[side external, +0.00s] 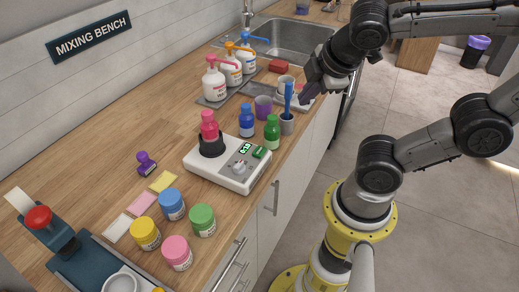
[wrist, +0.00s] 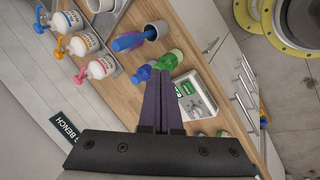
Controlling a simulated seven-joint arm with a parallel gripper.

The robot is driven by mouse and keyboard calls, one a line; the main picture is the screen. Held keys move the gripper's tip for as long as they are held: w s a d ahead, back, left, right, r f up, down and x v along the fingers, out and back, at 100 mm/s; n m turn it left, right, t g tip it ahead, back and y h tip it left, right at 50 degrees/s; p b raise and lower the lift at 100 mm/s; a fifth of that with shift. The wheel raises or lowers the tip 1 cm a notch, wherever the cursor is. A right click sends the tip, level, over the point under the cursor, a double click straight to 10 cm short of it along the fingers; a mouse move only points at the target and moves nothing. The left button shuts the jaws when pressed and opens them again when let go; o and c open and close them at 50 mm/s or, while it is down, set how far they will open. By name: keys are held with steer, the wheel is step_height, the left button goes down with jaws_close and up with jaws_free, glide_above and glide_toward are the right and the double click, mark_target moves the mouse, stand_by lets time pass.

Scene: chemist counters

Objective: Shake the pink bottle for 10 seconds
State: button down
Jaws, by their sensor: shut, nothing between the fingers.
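The pink bottle (side external: 210,128) stands upright in the black round holder (side external: 211,147) of a white mixer (side external: 224,173) on the wooden counter. The mixer has a small lit green display, a green switch and a pale knob on its front right part. In the wrist view, part of the mixer (wrist: 199,97) shows to the right of the fingers, and I cannot see the pink bottle there. My gripper (side external: 306,97) is shut and empty, up and to the right of the mixer in the side view. Its purple fingers also show in the wrist view (wrist: 165,76).
Pump bottles (side external: 215,84) stand behind. Several lidded jars (side external: 202,220) and a purple stamp (side external: 146,163) are at the left.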

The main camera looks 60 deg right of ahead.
steer(key=w+a+n+t+h, duration=0.1)
steer(key=w+a+n, duration=0.1)
steer(key=w+n, duration=0.5)
steer(key=n+t, duration=0.2)
steer(key=n, duration=0.4)
glide_above(262, 154)
steer(key=shift+f+y, duration=0.3)
steer(key=shift+f, duration=0.15)
steer(key=shift+f, duration=0.1)
steer(key=shift+f, duration=4.3)
steer(key=shift+f, duration=0.1)
steer(key=shift+f, duration=0.3)
